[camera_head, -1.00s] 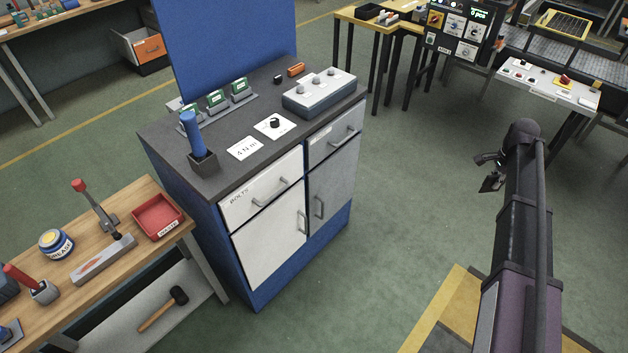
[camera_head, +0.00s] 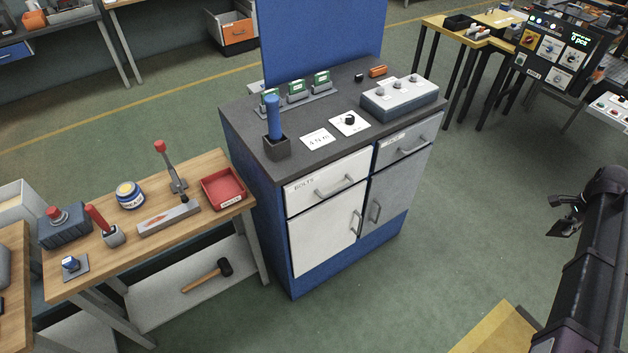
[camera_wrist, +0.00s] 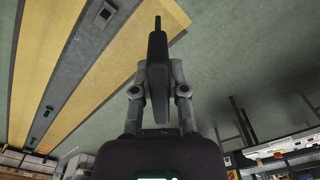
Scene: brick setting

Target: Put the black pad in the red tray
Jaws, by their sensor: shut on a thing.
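The red tray (camera_head: 222,187) sits at the right end of the wooden workbench on the left in the head view. It has a white label on its front and looks empty. My gripper (camera_head: 566,214) is at the right edge of the head view, out over the floor and far from the tray. In the wrist view my gripper (camera_wrist: 157,85) is shut on a dark, thin thing seen edge-on, which I take for the black pad (camera_wrist: 157,52). The pad sticks out beyond the fingertips. Its broad faces are hidden.
A lever with a red knob (camera_head: 170,165) and a grey block (camera_head: 168,218) stand left of the tray. The blue cabinet (camera_head: 262,213) with a dark top stands right of the workbench, higher than it. Green floor lies open between the cabinet and my arm.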

